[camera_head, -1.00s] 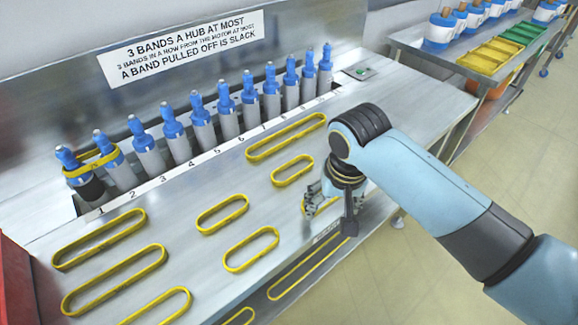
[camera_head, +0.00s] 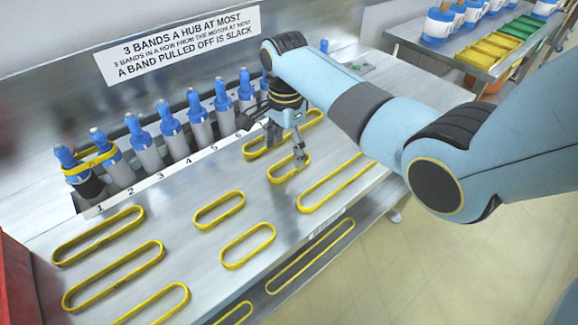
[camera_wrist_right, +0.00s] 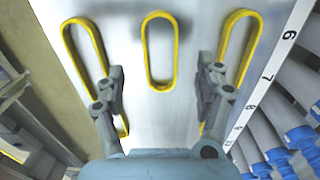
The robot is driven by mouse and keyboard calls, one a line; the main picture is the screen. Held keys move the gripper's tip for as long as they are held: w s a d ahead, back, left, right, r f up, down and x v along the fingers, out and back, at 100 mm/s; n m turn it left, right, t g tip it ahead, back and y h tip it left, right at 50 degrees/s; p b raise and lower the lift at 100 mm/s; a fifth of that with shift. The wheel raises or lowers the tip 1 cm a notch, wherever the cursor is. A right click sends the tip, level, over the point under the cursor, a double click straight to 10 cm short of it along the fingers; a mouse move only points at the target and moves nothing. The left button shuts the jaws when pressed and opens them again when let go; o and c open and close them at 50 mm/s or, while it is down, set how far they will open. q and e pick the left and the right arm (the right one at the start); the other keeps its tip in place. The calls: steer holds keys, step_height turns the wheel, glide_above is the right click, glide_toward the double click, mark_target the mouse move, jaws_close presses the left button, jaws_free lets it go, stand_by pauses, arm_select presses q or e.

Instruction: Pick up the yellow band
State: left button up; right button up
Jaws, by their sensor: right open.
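Several yellow bands lie flat and apart on the steel table. A short yellow band (camera_head: 271,178) is below my right gripper (camera_head: 287,148), and it also shows in the right wrist view (camera_wrist_right: 147,50), ahead of and between the fingers. My right gripper (camera_wrist_right: 160,88) is open and empty, its two fingers spread. A long band (camera_head: 250,157) lies behind it, partly hidden by the gripper, and another long band (camera_head: 302,205) lies in front. Two short bands, one back (camera_head: 219,210) and one front (camera_head: 247,246), lie to the left. My left gripper is out of view.
A row of blue-topped hubs (camera_head: 170,127) stands along the table's back; a yellow band (camera_head: 92,163) loops around the first two. Long bands (camera_head: 98,235) lie at left. More bands (camera_head: 310,256) lie on a lower shelf. A side table (camera_head: 400,40) holds coloured trays.

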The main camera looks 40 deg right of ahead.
mark_target(286, 171)
step_height(286, 171, down, 5)
steer(key=shift+a+f, duration=0.1)
steer(key=c, duration=1)
steer(key=shift+r, duration=0.2)
steer(key=r, duration=0.4)
steer(key=shift+s+r, duration=0.15)
steer(key=shift+s, duration=0.1)
steer(key=s+d+r, duration=0.1)
steer(key=s+r, duration=0.1)
steer(key=s, duration=0.1)
steer(key=s+d+r+p, duration=0.1)
steer(key=s+r, duration=0.1)
steer(key=s, duration=0.2)
steer(key=s+d+r, duration=0.2)
steer(key=s, duration=0.1)
steer(key=shift+s+r+p, duration=0.2)
steer(key=shift+r+p, duration=0.05)
steer(key=shift+p, duration=0.15)
